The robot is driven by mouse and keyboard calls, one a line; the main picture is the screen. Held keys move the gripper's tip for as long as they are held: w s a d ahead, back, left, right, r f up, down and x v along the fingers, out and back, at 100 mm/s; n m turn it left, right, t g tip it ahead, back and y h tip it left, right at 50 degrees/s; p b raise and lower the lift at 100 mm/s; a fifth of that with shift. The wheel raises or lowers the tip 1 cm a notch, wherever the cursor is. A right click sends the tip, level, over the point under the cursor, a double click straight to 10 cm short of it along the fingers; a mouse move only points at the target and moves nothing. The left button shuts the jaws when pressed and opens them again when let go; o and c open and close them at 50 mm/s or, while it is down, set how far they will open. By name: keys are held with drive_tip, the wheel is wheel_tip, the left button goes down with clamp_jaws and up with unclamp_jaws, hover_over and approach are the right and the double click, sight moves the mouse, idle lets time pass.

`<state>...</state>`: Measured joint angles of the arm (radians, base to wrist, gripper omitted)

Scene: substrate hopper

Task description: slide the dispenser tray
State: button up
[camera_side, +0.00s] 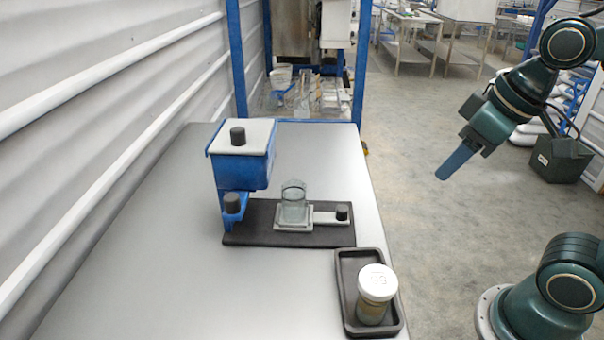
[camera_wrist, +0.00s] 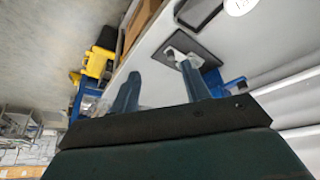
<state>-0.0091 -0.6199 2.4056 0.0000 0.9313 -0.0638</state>
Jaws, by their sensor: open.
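The dispenser tray (camera_side: 325,217) is a pale grey sliding plate with a black knob (camera_side: 341,211) at its right end. It lies on a black base (camera_side: 262,237), and a clear glass jar (camera_side: 294,207) stands on its left part. The blue hopper (camera_side: 240,168) with a grey lid stands at the base's left end. My gripper (camera_side: 456,167) is open and empty, in the air right of the table and well apart from the tray. In the wrist view, my two fingers (camera_wrist: 160,86) are spread, and the pale tray (camera_wrist: 178,52) shows beyond them, partly hidden by one finger.
A white-lidded jar (camera_side: 375,295) stands in a black holder (camera_side: 347,268) at the table's front right. A second black knob (camera_side: 232,203) sits on a blue bracket below the hopper. A corrugated wall (camera_side: 90,80) borders the table's left side. The table's front left is clear.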

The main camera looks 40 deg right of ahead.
drive_tip(key=w+n+g, duration=0.2)
drive_tip(key=w+n, duration=0.1)
drive_tip(key=w, duration=0.6)
drive_tip(key=n+g, duration=0.2)
drive_tip(key=g, duration=0.1)
hover_over(342, 207)
wheel_tip(342, 207, down, 5)
drive_tip(key=shift+f, duration=0.1)
wheel_tip(342, 207, down, 14)
drive_tip(key=shift+s+r, duration=0.1)
drive_tip(key=shift+r, duration=0.15)
clamp_jaws()
